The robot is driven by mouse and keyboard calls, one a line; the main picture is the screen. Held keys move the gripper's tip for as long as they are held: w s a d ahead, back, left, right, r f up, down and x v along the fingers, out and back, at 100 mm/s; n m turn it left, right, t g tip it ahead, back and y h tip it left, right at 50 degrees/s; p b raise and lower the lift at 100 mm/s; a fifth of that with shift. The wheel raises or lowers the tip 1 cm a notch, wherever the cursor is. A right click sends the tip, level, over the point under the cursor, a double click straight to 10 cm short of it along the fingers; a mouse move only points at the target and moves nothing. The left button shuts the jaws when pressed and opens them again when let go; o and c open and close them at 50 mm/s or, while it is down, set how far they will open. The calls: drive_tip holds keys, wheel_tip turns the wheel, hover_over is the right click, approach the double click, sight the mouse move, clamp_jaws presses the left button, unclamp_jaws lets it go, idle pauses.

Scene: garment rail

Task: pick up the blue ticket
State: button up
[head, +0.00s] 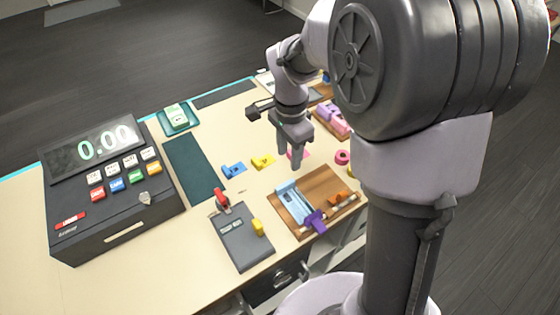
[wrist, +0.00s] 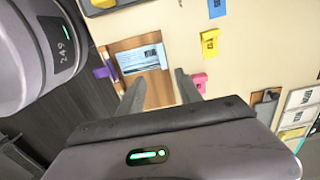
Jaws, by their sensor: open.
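The blue ticket (head: 233,170) lies flat on the cream counter, left of a yellow ticket (head: 263,162) in the head view. In the wrist view the blue ticket (wrist: 217,8) is at the top edge and partly cut off, with the yellow ticket (wrist: 210,42) below it. A pink ticket (wrist: 198,82) lies beside a fingertip in that view; in the head view it is mostly hidden behind my gripper. My gripper (head: 289,154) is open and empty, above the counter near the pink ticket and to the right of the blue one. Its fingers (wrist: 160,82) also show in the wrist view.
A dark grey box (head: 243,240) is in front.

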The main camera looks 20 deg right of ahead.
drive_tip(key=b, duration=0.2)
hover_over(283, 185)
drive_tip(key=d, duration=0.1)
drive_tip(key=f, duration=0.8)
drive_tip(key=shift+s+d, duration=0.1)
drive_tip(key=shift+s, duration=0.15)
drive_tip(key=f+b, duration=0.1)
drive_tip(key=f, duration=0.1)
drive_tip(key=a+f+b, duration=0.1)
drive_tip(key=f, duration=0.2)
drive_tip(key=shift+w+f, duration=0.2)
drive_tip(key=shift+r, duration=0.15)
drive_tip(key=shift+c, duration=0.6)
clamp_jaws()
